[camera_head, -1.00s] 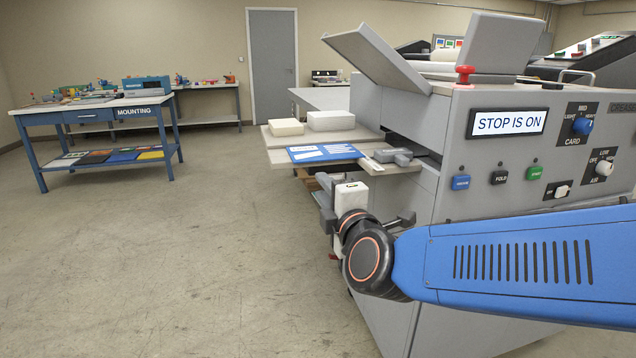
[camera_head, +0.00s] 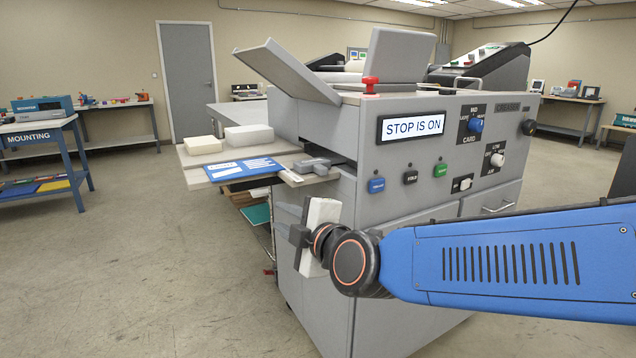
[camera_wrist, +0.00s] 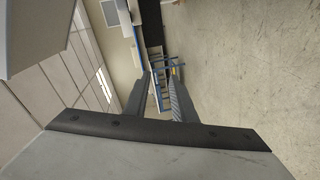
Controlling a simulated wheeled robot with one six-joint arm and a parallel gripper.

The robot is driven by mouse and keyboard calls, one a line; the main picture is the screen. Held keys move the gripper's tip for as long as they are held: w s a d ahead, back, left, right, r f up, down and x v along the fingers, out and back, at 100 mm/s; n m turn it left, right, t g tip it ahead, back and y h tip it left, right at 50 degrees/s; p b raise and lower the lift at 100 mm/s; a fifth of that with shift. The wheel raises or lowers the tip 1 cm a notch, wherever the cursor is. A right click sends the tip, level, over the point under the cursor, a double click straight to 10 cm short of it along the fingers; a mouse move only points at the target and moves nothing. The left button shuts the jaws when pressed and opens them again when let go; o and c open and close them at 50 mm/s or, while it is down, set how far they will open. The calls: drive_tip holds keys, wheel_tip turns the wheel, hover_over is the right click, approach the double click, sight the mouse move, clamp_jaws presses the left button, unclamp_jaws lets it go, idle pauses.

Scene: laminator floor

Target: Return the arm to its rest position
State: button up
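My blue arm reaches in from the right edge of the head view, in front of the grey machine (camera_head: 400,185). My gripper (camera_head: 297,236) is at the arm's left end, with its dark fingers beside the white wrist part. It appears below the machine's feed board in the picture. In the wrist view my gripper (camera_wrist: 160,84) shows two dark fingers apart, with the floor and a distant blue-framed table between them. It holds nothing that I can see. Whether the gripper touches the machine is unclear, but no contact shows.
The feed board (camera_head: 205,158) juts left with pale blocks, a blue sheet (camera_head: 243,168) and a grey tool (camera_head: 312,165) on it. A MOUNTING table (camera_head: 40,128) stands at far left. The floor (camera_head: 150,250) between is clear.

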drive_tip(key=s+d+f+m+g+h, duration=0.2)
drive_tip(key=d+f+m, duration=0.25)
drive_tip(key=d, duration=0.55)
drive_tip(key=s+d+f+m+g+h, duration=0.25)
drive_tip(key=d+f+m, duration=0.2)
drive_tip(key=d, duration=0.65)
drive_tip(key=s+d+f+m+g+h, duration=0.2)
drive_tip(key=s+d+f+m, duration=0.2)
drive_tip(key=s+d+m, duration=0.2)
drive_tip(key=s+d+f+m+g+h, duration=0.2)
drive_tip(key=s+d+m, duration=0.4)
drive_tip(key=s+d, duration=0.4)
wheel_tip(320, 180, down, 3)
drive_tip(key=shift+d+r+m+h, duration=0.2)
drive_tip(key=shift+d+m+h, duration=0.1)
drive_tip(key=shift+d+h, duration=0.25)
drive_tip(key=shift+w, duration=0.15)
